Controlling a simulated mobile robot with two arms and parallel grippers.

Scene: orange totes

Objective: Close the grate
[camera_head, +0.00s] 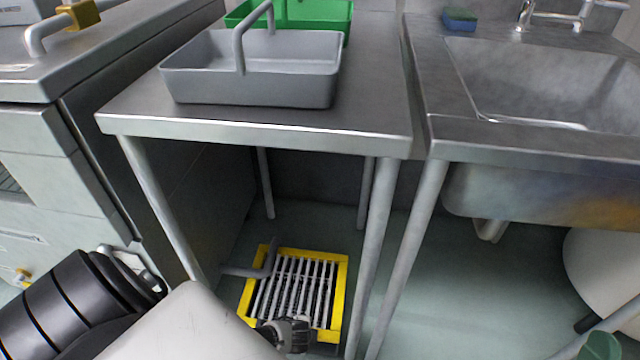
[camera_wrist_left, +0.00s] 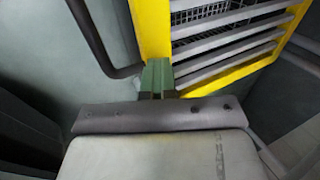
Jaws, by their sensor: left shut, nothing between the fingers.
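The grate (camera_head: 296,283) has a yellow frame and grey bars. It is at floor level under the steel table. In the left wrist view, the grate (camera_wrist_left: 225,45) fills the upper right, with wire mesh visible between its bars. I cannot tell if it lies flush or tilted. My left gripper (camera_head: 287,332) is at the grate's near edge and hides part of it. In the wrist view, my left gripper (camera_wrist_left: 157,75) has green fingertips shut and empty beside the yellow frame's corner; contact is unclear.
A grey bent rod (camera_head: 268,262) runs beside the grate's far left corner. The steel table (camera_head: 370,105) stands over the grate, with legs on both sides. It carries a grey caddy (camera_head: 250,90) and a green tray (camera_head: 325,15).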

